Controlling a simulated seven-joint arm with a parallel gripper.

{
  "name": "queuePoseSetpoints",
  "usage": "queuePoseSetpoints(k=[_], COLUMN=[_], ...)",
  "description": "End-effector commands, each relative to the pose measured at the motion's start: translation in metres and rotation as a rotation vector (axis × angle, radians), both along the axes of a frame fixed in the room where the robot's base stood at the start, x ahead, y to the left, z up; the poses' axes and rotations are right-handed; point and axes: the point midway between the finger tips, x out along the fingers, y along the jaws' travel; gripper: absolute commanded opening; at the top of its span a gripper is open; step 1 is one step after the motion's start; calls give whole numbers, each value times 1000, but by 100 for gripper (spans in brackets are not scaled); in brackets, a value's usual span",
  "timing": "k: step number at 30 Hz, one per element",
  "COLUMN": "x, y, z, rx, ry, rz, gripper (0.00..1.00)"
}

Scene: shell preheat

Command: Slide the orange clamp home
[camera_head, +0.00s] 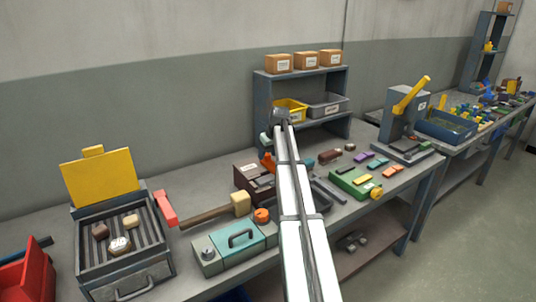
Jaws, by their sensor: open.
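A small orange part (267,162) stands at the back of a dark brown-red block (254,182) on the bench, just left of my arm. It may be the orange clamp, but it is too small and partly covered to tell how far along it sits. A round orange knob (261,215) lies nearer the front edge. My white arm rises from the bottom of the picture to a grey joint above the bench. I cannot make out my gripper's fingers; they seem hidden behind the arm.
A green block (352,182) and small coloured pieces lie to the right. A grey shelf (262,95) with bins stands behind.

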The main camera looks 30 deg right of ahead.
Motion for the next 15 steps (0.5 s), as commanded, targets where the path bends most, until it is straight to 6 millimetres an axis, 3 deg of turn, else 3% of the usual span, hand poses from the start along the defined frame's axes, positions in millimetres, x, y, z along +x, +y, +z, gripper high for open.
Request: queuePoseSetpoints(k=[15], x=[-33], y=[0], z=[80], rx=[-1], ry=[-2], rz=[0], gripper=[55])
